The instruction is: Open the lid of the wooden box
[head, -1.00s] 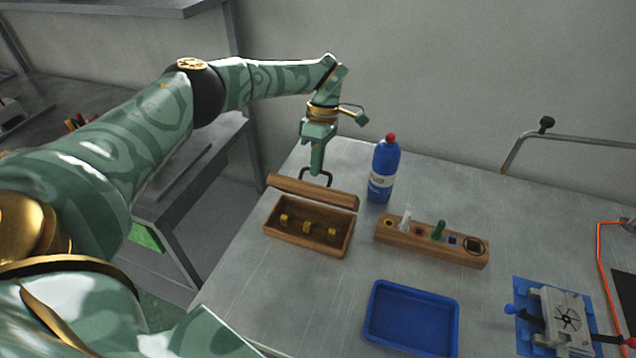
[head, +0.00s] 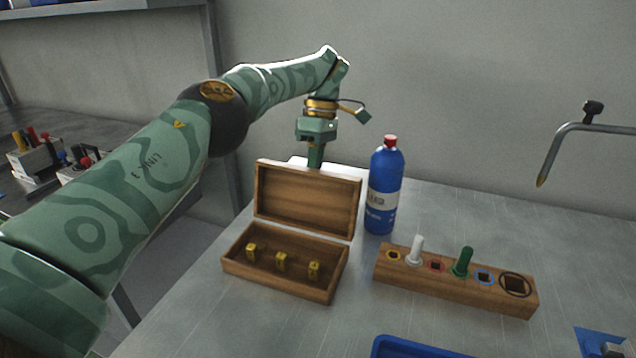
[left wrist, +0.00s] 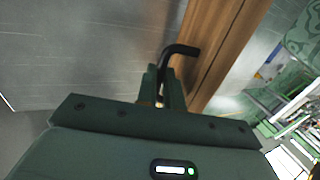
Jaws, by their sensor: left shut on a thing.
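The wooden box (head: 272,283) stands on the metal table with its lid (head: 306,200) raised upright at the back edge. Inside the box sit 3 small yellow pieces. My left gripper (head: 315,163) is behind the top edge of the lid, its fingertips hidden by the lid in the head view. In the left wrist view my left gripper (left wrist: 168,88) is shut on the black handle (left wrist: 180,50), beside the wooden lid (left wrist: 225,50). My right gripper is not in view.
A blue bottle with a red cap (head: 384,190) stands just right of the lid. A wooden holder (head: 455,284) with a white and a green peg is at the right. A blue tray (head: 400,345) is at the front edge.

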